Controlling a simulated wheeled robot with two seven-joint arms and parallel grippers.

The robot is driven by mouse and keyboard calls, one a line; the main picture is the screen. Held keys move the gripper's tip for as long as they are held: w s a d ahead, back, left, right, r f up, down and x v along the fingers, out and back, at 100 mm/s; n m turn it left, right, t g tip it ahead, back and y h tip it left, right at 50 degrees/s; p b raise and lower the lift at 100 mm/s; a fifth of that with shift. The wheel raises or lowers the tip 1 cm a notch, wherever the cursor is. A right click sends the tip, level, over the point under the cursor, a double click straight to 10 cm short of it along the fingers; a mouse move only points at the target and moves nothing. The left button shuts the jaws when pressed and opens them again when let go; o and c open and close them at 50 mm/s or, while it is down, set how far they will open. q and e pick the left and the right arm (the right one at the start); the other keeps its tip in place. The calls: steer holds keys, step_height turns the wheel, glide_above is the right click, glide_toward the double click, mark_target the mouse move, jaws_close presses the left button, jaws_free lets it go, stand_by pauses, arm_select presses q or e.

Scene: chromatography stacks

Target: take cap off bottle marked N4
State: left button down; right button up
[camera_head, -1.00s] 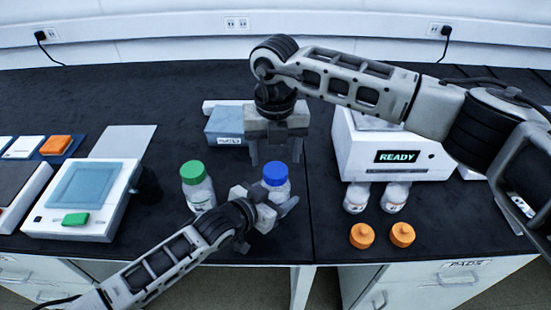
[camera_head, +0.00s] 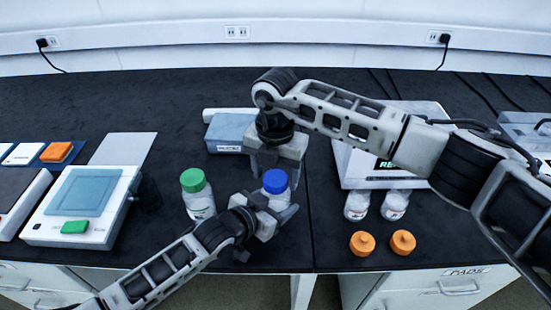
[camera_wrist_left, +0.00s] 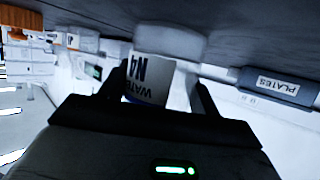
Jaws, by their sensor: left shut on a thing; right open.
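The bottle marked N4 (camera_wrist_left: 148,82) shows in the left wrist view with its label upside down, between the two fingers of my left gripper (camera_wrist_left: 152,98). In the head view its blue cap (camera_head: 275,181) sits on top of it. My left gripper (camera_head: 270,207) is shut on this bottle and hides most of its body. My right gripper (camera_head: 276,172) is open and points down, its fingers around or just above the blue cap. I cannot tell whether they touch it.
A bottle with a green cap (camera_head: 194,181) stands close to the left. To the right are uncapped bottles (camera_head: 395,204) and two orange caps (camera_head: 402,242) near the front edge. A white device (camera_head: 345,165) stands behind them. A blue box (camera_head: 230,132) is behind my right gripper.

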steer(key=shift+f, duration=0.4)
steer(key=c, duration=1)
steer(key=n, duration=0.7)
steer(key=o, duration=1.1)
steer(key=shift+r, duration=0.1)
